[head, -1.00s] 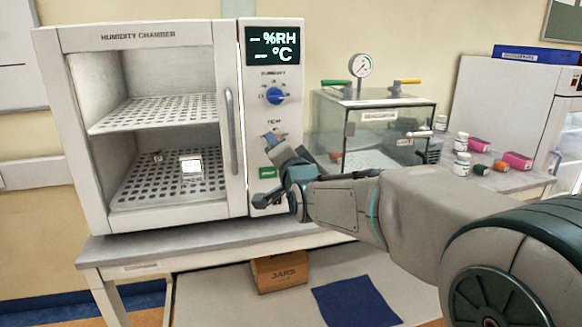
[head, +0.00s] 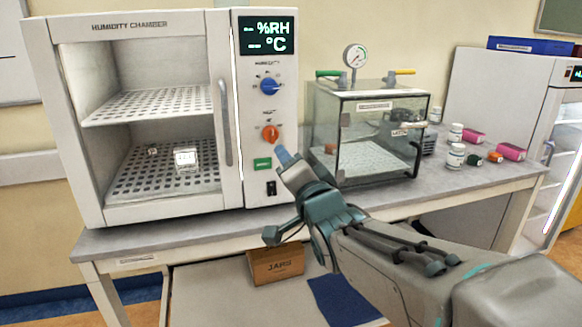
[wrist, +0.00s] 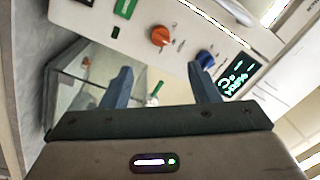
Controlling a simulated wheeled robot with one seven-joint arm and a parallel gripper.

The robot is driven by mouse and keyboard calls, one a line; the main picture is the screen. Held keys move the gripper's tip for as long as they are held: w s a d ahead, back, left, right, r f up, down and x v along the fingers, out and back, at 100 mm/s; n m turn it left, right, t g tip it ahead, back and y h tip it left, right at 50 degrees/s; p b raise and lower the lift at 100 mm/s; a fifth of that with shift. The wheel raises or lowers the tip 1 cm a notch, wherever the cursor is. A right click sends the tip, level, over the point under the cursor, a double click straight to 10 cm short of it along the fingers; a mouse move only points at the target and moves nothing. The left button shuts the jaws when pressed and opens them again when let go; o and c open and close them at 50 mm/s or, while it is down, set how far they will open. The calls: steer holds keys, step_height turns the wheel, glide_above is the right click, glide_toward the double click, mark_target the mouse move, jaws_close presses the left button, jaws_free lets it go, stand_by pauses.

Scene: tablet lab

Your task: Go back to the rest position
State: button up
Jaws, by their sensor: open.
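My gripper (head: 278,196) is open and empty in front of the lower right of the humidity chamber (head: 135,27). In the wrist view its two blue-grey fingers (wrist: 160,85) stand wide apart with nothing between them. The chamber's control panel carries a blue knob (head: 269,87), an orange knob (head: 270,133), a green button (head: 262,164) and a dark switch (head: 271,188). The orange knob also shows in the wrist view (wrist: 160,36), beyond the fingers. I cannot tell the exact gap between gripper and panel.
A glass vacuum box (head: 375,140) with a gauge stands right of the chamber on the bench (head: 225,225). White bottles (head: 455,155) and pink boxes (head: 511,151) are farther right. A jars carton (head: 276,264) is below. A small white item (head: 186,159) sits inside the chamber.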

steer(key=s+d+f+n+g+h+p, duration=0.3)
steer(key=s+d+f+g+h+p, duration=0.3)
steer(key=d, duration=0.3)
steer(key=s+d+f+n+g+p, duration=0.1)
steer(key=s+d+n+g+p, duration=0.1)
steer(key=s, duration=0.5)
steer(key=s+d+f+n+g+p, duration=0.2)
steer(key=s+d+g+p, duration=0.1)
steer(key=s+g, duration=0.3)
steer(key=shift+s+f+g+p, duration=0.2)
steer(key=shift+s+g+p, duration=0.2)
steer(key=shift+s+p, duration=0.4)
stand_by(0.3)
